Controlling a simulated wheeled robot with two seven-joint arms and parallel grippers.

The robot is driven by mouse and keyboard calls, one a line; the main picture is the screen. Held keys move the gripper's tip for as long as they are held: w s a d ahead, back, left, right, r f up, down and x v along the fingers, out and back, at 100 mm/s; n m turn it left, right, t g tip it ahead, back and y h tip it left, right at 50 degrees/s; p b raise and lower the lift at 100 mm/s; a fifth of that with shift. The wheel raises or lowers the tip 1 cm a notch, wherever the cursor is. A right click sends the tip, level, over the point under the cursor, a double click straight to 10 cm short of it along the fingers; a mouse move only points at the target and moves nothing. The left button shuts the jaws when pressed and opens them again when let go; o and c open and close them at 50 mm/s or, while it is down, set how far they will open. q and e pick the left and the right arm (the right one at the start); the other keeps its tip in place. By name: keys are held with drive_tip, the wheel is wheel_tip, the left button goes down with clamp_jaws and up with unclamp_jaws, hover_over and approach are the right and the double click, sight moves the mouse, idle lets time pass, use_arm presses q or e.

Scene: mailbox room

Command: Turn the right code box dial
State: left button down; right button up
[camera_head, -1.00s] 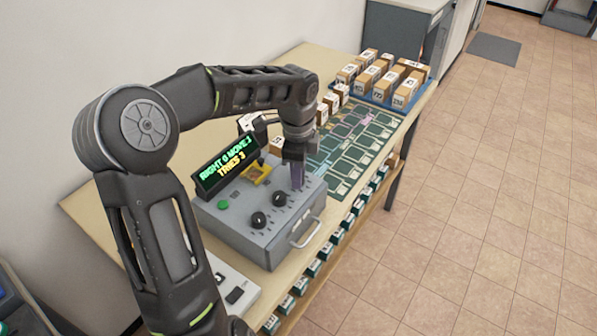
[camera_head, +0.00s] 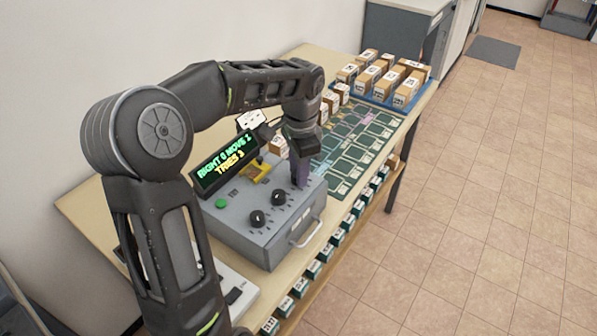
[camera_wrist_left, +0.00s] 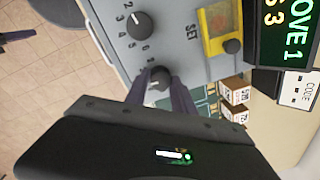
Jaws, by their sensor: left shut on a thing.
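The grey code box (camera_head: 235,228) sits on the table with a tilted display (camera_head: 226,163) reading "RIGHT 0 MOVE 1, TRIES 3". Two black dials show on its top in the head view, a front one (camera_head: 258,219) and a middle one (camera_head: 279,198). My left gripper (camera_head: 299,184) points down at the far right end of this dial row and hides what is under it. In the left wrist view its fingers (camera_wrist_left: 160,82) are shut around the right dial (camera_wrist_left: 158,84). A neighbouring dial (camera_wrist_left: 140,25) with numbers stands free. My right gripper is not in view.
A green button (camera_head: 221,204) and yellow panel (camera_head: 259,172) are on the box, and a handle (camera_head: 306,233) is on its front. Beyond lie a green slotted board (camera_head: 352,152) and a blue tray (camera_head: 418,93) of small boxes. Open tiled floor is to the right.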

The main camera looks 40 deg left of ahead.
use_arm(q)
drive_tip(key=shift+n, duration=0.5)
drive_tip(key=c, duration=1.1)
unclamp_jaws()
drive_tip(key=shift+o, duration=0.2)
drive_tip(key=shift+r, duration=0.1)
drive_tip(key=r, duration=0.7)
drive_tip(key=shift+s+d+r+b, duration=0.1)
drive_tip(key=shift+d+r+b, duration=0.2)
drive_tip(key=shift+b, duration=0.1)
